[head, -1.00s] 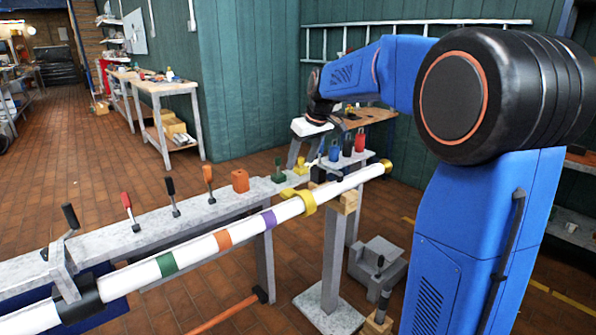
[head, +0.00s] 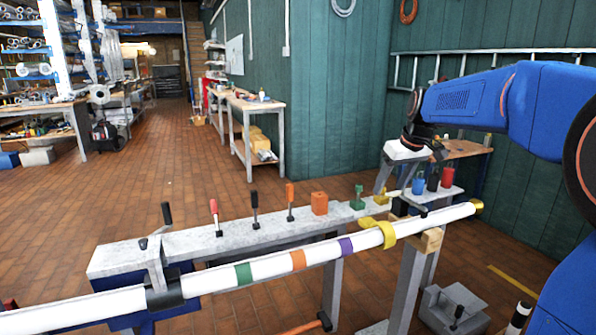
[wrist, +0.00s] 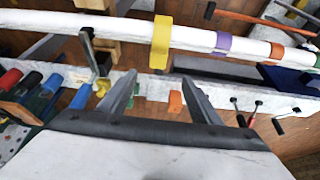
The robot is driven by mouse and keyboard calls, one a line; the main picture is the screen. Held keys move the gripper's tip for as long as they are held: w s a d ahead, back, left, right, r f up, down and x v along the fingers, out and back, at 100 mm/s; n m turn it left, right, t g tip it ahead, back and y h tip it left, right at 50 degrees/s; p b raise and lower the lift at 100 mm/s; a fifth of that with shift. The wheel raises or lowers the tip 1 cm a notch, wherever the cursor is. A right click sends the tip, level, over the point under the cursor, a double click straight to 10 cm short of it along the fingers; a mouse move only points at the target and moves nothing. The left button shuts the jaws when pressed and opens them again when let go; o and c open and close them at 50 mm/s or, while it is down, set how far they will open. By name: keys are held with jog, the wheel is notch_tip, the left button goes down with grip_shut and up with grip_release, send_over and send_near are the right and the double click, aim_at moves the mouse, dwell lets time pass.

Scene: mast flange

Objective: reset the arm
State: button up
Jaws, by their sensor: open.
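My gripper shows in the wrist view (wrist: 160,78), with its two grey fingers spread apart and nothing between them. In the head view its white body (head: 407,150) hangs at the end of my blue arm, above the far right end of the grey bench. The white mast (head: 330,256) lies across the view in front of the bench, with green, orange and purple bands. A yellow collar (head: 388,235) is around it near its gold-tipped right end. In the wrist view the mast (wrist: 190,36) and yellow collar (wrist: 161,42) lie beyond the fingertips, apart from them.
The grey bench (head: 200,243) carries several upright handled tools and an orange block (head: 319,204). Blue, black and red containers (head: 433,180) stand near my gripper. A wooden block on a stand (head: 428,240) supports the mast; a black clamp (head: 164,297) holds it at left. Floor behind is open.

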jog(key=s+a+f+m, duration=0.1)
jog(key=s+f, duration=0.3)
jog(key=s, duration=0.8)
jog(key=s+a+f+m, duration=0.1)
jog(key=s+f, duration=0.4)
jog(key=s, duration=0.8)
jog(key=s+a+f+m+h, duration=0.1)
jog(key=s+f, duration=0.4)
jog(key=s, duration=0.8)
jog(key=shift+a+f+t, duration=0.25)
jog(key=shift+a+t, duration=0.05)
jog(key=shift+a, duration=0.45)
